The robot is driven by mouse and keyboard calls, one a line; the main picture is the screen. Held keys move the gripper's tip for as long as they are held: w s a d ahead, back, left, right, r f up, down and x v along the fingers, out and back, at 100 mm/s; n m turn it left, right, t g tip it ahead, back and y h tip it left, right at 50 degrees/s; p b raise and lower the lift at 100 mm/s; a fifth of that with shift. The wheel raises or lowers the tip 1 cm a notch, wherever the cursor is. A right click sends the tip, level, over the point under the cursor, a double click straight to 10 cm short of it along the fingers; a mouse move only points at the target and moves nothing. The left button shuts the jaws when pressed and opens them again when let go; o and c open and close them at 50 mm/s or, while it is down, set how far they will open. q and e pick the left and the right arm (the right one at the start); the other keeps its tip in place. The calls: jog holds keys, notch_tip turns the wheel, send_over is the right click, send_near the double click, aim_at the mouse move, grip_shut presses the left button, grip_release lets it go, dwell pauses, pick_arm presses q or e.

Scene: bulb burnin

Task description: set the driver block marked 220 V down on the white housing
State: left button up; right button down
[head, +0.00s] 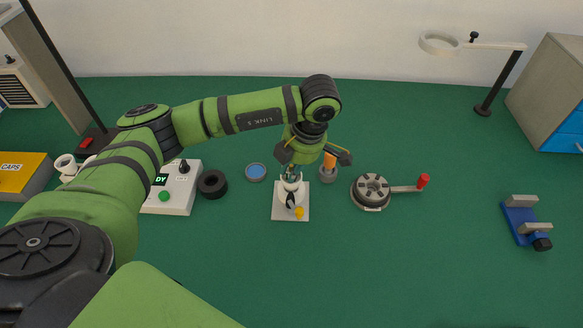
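The white housing (291,186) looks like a small round white part on a pale square base plate (279,213), in the middle of the head view. A dark piece and a small yellow piece sit at its front. My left gripper (292,170) points down right over the housing, seen from behind the wrist. I cannot make out the driver block or any 220 V marking; something small and teal shows at the top of the housing. My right gripper is not in view.
A grey cup (328,175) with an orange item stands close right of the housing. A round fixture (371,190) with a red-knobbed crank is further right. A blue dish (256,172), black ring (213,184) and control box (181,190) stand left.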

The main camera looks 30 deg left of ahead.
pick_arm(q)
jog(key=o, duration=0.8)
jog(key=shift+v, duration=6)
